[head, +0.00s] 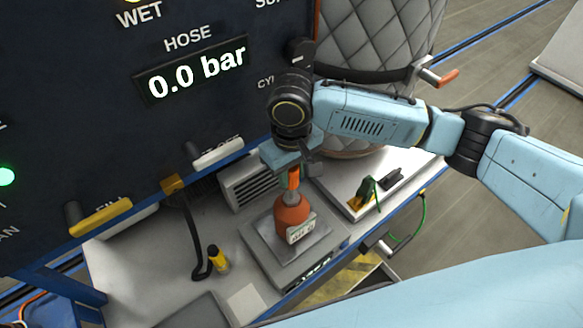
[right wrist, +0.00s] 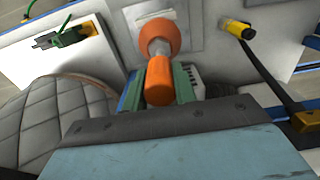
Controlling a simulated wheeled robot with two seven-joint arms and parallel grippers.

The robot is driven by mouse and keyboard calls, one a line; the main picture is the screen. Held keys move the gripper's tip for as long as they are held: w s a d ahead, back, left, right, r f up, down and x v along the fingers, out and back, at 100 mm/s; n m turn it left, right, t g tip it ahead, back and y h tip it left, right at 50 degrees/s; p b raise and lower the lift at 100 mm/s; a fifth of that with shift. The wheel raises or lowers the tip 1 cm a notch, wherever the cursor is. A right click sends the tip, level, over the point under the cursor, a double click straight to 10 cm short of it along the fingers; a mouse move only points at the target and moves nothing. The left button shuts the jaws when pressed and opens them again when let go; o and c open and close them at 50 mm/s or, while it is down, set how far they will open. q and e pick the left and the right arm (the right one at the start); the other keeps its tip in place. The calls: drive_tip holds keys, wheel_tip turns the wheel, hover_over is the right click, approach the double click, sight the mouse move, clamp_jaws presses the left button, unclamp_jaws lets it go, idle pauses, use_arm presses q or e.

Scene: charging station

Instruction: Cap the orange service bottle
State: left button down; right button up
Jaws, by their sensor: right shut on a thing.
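The orange service bottle (head: 292,217) stands upright on a square metal plate (head: 268,248) on the bench, with a white label on its front and a grey neck (head: 292,199). My right gripper (head: 293,172) is above it, pointing down, shut on an orange cap (head: 293,181). In the right wrist view the orange cap (right wrist: 159,84) sits between the green fingers, in line with the grey neck (right wrist: 158,48) and the round bottle (right wrist: 160,30). The cap is right at the top of the neck; I cannot tell whether it is seated. My left gripper is not in view.
A dark control panel (head: 100,130) rises at the left, with a black hose (head: 189,225) hanging from it. A yellow-and-black piece (head: 217,259) stands left of the bottle. A white tray (head: 345,196) with a green clip (head: 368,190) lies to the right. A quilted tank (head: 385,35) stands behind.

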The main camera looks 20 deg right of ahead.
sight(292, 187)
idle(0.7)
drive_tip(key=shift+p, duration=0.4)
drive_tip(key=shift+f+b, duration=0.7)
drive_tip(key=shift+f, duration=1.95)
drive_tip(key=o, duration=1)
wheel_tip(292, 187, up, 13)
drive_tip(key=shift+r+b, duration=0.2)
drive_tip(key=shift+b, duration=0.1)
